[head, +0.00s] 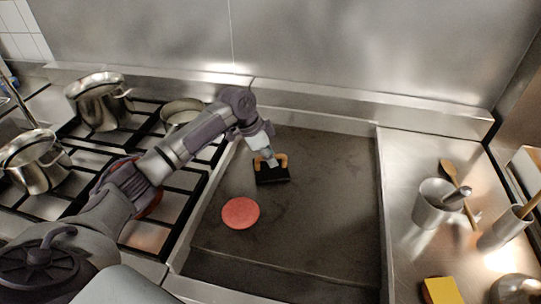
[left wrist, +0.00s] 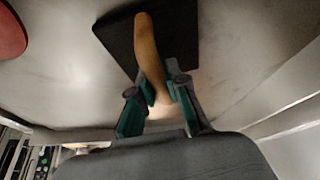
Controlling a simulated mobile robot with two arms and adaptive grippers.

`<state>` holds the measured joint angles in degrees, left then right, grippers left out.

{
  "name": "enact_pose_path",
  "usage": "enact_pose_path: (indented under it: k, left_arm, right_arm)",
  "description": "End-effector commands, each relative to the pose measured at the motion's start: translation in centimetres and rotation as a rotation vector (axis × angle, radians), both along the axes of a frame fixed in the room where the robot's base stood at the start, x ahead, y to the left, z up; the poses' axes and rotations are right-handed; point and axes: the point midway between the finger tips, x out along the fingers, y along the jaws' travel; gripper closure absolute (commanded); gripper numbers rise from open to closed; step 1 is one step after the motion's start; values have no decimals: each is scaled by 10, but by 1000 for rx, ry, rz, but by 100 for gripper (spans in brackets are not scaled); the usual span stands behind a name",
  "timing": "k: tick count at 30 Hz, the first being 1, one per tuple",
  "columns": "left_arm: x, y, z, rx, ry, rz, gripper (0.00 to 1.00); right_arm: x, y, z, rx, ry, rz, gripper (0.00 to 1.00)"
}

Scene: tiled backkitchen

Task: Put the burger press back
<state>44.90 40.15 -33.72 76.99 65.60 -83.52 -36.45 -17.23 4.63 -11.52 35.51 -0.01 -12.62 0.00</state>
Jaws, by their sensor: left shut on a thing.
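The burger press (head: 273,176) is a black rectangular plate with a curved wooden handle. It is at the back left of the dark griddle (head: 330,210), and I cannot tell whether it touches the surface. My left gripper (head: 271,161) is above it, shut on the wooden handle. In the left wrist view the handle (left wrist: 148,50) runs between the teal fingers (left wrist: 155,110), with the black plate (left wrist: 180,38) beyond. A round pink patty (head: 240,213) lies on the griddle in front of the press, to its left. My right gripper is not in view.
Gas burners with steel pots (head: 99,101) fill the left side. A steel cup (head: 435,204), a wooden spoon (head: 453,176) and a yellow block (head: 441,290) are on the right counter. The griddle's right half is clear. A steel wall stands behind.

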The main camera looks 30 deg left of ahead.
Motion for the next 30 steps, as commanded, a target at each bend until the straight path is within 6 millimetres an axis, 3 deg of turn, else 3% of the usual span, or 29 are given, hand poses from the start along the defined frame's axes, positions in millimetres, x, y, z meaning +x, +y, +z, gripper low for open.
enact_pose_path:
  k: [9, 10, 14, 23, 30]
  left_arm:
    - [1, 0, 0, -3, -4, 1, 100]
    - [0, 0, -2, 0, 0, 0, 80]
    - [0, 0, -2, 0, 0, 0, 60]
    - [0, 0, -1, 0, 0, 0, 60]
    - [-6, 10, 27, 2, -4, 2, 60]
  right_arm:
    - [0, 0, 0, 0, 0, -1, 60]
    - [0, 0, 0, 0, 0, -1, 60]
    - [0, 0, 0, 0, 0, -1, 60]
    - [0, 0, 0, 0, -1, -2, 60]
    - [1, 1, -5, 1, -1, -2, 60]
